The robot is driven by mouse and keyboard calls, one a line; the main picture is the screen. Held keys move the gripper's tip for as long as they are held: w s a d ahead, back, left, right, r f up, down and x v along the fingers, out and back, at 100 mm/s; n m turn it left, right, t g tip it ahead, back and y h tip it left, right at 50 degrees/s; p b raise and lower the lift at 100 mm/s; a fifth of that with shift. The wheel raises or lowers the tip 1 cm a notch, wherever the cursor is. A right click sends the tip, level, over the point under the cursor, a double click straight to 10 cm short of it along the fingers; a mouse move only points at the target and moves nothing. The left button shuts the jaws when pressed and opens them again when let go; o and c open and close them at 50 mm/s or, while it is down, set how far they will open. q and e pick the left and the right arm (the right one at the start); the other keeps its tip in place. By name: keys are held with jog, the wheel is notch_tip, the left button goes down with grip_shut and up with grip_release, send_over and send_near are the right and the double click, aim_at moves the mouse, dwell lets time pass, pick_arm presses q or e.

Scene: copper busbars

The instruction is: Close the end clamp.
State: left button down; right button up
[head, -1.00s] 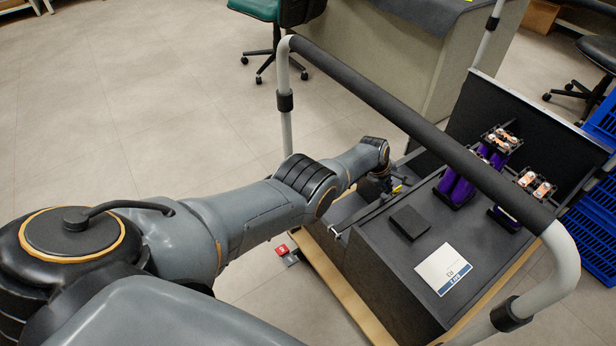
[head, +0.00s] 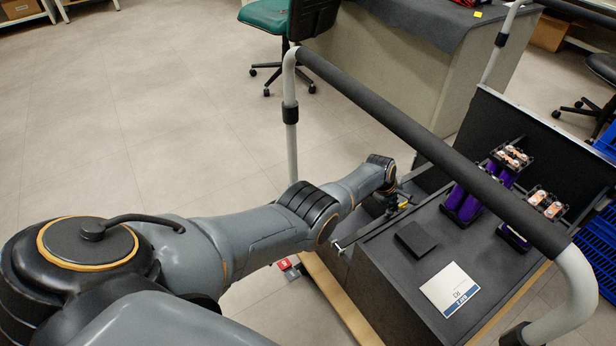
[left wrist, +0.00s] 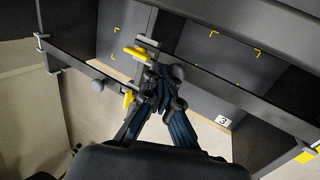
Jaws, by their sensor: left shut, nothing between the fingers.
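Beside the fingertips is what looks like the end clamp (left wrist: 137,54), a grey fitting with yellow parts, on a dark rail. One yellow part lies above and left of the fingertips, another (left wrist: 128,99) lower left. I cannot tell whether the fingers touch the clamp, nor whether it is open. A yellow bit (head: 404,205) shows beside the gripper in the head view.
The cart's padded handle bar (head: 400,110) crosses above its dark top. A black block (head: 415,239), a white card (head: 450,290) and purple cylinders (head: 463,203) stand or lie on the top. Open floor lies left of the cart.

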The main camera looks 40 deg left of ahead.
aim_at(376, 222)
pick_arm(q)
jog(key=shift+s+f, duration=0.2)
jog(key=shift+f, duration=0.05)
jog(key=shift+r, duration=0.15)
jog(key=shift+s+a+r, duration=0.15)
jog(key=shift+s+r, duration=0.05)
jog(key=shift+r, duration=0.4)
jog(key=v, duration=1)
jog(key=shift+r, duration=0.4)
